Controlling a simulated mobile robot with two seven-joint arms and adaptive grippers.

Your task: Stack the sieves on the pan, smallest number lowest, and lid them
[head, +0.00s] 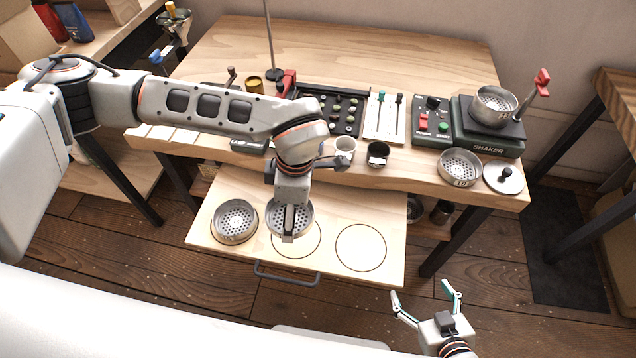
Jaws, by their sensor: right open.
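A metal sieve (232,208) sits on the left ring of the pull-out board. My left gripper (288,234) points down at the near rim of a second sieve (305,221) and appears shut on it; the fingers partly hide it. This sieve is offset from the middle ring, seemingly raised. A third sieve (459,166), marked 19 as far as I can read, sits on the bench. A numbered round metal vessel (490,108) stands on the shaker; I cannot tell whether a pan is beneath. The knobbed lid (503,178) lies at the bench corner. My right gripper (427,297) is open and empty.
The board's right ring (360,248) is empty. The green shaker (487,145) has a red-handled lever (542,84). The bench's back is mostly clear.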

